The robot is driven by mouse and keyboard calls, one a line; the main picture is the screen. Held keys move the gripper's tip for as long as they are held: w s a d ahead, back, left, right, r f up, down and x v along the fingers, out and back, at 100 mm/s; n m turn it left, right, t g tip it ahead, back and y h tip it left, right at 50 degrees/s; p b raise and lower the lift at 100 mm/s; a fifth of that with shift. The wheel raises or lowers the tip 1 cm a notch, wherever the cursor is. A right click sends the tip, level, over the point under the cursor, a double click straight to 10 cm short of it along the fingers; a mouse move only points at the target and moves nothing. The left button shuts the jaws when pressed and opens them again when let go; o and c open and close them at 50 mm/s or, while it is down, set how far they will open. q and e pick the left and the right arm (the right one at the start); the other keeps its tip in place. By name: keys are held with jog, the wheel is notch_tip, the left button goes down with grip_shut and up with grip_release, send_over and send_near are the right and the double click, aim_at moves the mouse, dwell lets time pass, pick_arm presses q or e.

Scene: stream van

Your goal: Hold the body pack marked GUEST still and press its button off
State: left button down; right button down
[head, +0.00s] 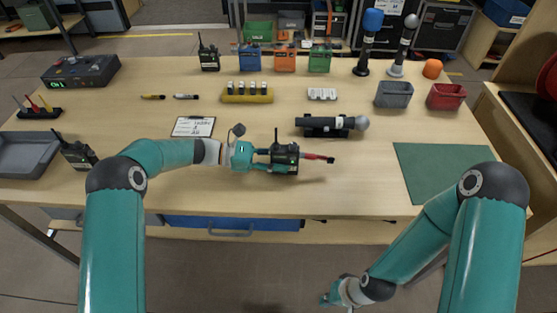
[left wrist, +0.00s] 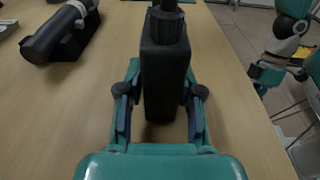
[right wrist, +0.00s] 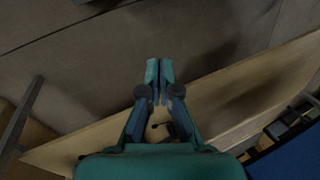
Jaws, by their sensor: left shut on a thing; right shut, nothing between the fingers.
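A black body pack (head: 285,160) is near the front middle of the table. My left gripper (head: 272,157) is shut on it from the left, and its fingers flank the pack in the left wrist view (left wrist: 166,70). I cannot read a GUEST mark or make out the button. A red piece with a dark end (head: 318,157) sticks out to the right of the pack; I cannot tell whether it is attached. My right gripper (head: 332,298) is shut and empty, below the table's front edge; its fingertips meet in the right wrist view (right wrist: 158,80).
A microphone on a dark cradle (head: 328,125) lies behind the pack. A clipboard (head: 193,127) is behind my left wrist. Other radio-like packs stand at the back (head: 208,58) and left (head: 78,152). A green mat (head: 440,178) is at right. Table between pack and mat is clear.

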aim_at(293, 159)
dwell(0.4)
jog(key=w+a+r+m+t, duration=0.3)
jog(key=w+r, duration=0.2)
jog(key=r, duration=0.4)
jog(key=w+a+r+m+t, duration=0.3)
jog(key=w+a+r, duration=0.15)
jog(key=r, duration=0.45)
jog(key=w+a+r+m+t, duration=0.25)
jog(key=w+r, duration=0.25)
jog(key=r, duration=0.4)
jog(key=shift+m, duration=0.25)
jog(key=shift+w, duration=4.35)
jog(key=shift+w, duration=0.15)
jog(key=shift+w, duration=0.25)
